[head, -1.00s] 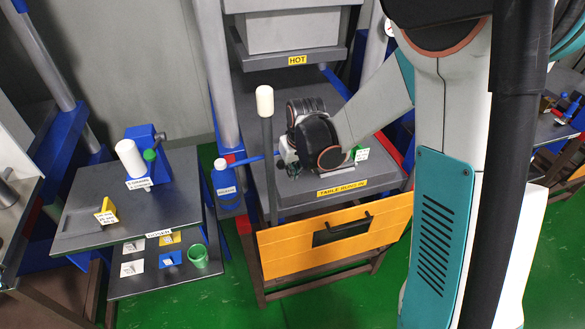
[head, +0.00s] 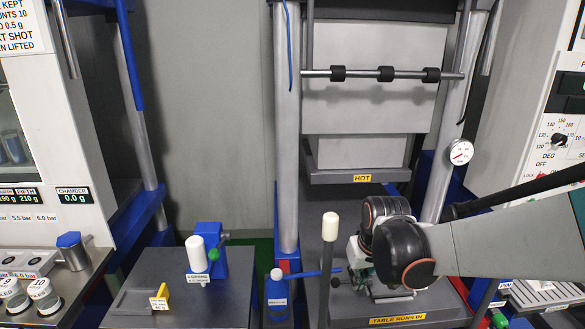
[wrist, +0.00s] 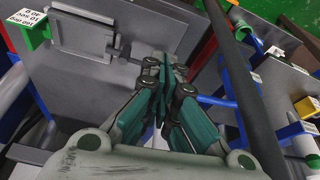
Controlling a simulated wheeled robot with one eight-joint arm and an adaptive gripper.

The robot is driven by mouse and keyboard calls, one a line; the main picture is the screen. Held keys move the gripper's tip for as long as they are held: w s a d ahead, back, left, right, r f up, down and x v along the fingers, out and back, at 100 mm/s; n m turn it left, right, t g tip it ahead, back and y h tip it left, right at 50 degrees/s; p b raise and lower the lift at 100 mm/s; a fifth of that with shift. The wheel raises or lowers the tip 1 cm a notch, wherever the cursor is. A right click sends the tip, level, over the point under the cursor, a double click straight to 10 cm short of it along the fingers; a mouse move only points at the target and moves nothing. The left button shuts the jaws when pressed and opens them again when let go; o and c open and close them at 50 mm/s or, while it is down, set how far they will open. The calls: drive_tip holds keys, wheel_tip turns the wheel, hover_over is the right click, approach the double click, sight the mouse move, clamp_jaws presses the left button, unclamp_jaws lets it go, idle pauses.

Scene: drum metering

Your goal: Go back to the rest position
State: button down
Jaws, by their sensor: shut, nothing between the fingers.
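My gripper (head: 350,265) is over the grey press table (head: 345,305), below the HOT plate (head: 358,178). My dark wrist joints partly hide it in the head view. In the wrist view my gripper (wrist: 163,65) has its teal fingers together, with nothing between them. A grey plate with a raised square (wrist: 82,38) lies on the table near the fingertips there. A green stand with a white label (wrist: 27,27) is at that view's upper left.
A white-knobbed lever (head: 330,228) stands just left of my gripper. A blue bottle (head: 277,295) and a side table (head: 225,300) with a blue pump device (head: 208,252) are further left. A pressure gauge (head: 459,152) is on the right column.

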drive_tip(key=s+r+t+b, duration=0.1)
drive_tip(key=s+r, duration=0.2)
drive_tip(key=s, duration=0.6)
drive_tip(key=s+d+r+m+t+b, duration=0.1)
drive_tip(key=s+r+t, duration=0.1)
drive_tip(key=s, duration=0.8)
drive_tip(key=shift+r+t, duration=0.3)
drive_tip(key=shift+r, duration=0.6)
drive_tip(key=shift+s, duration=0.1)
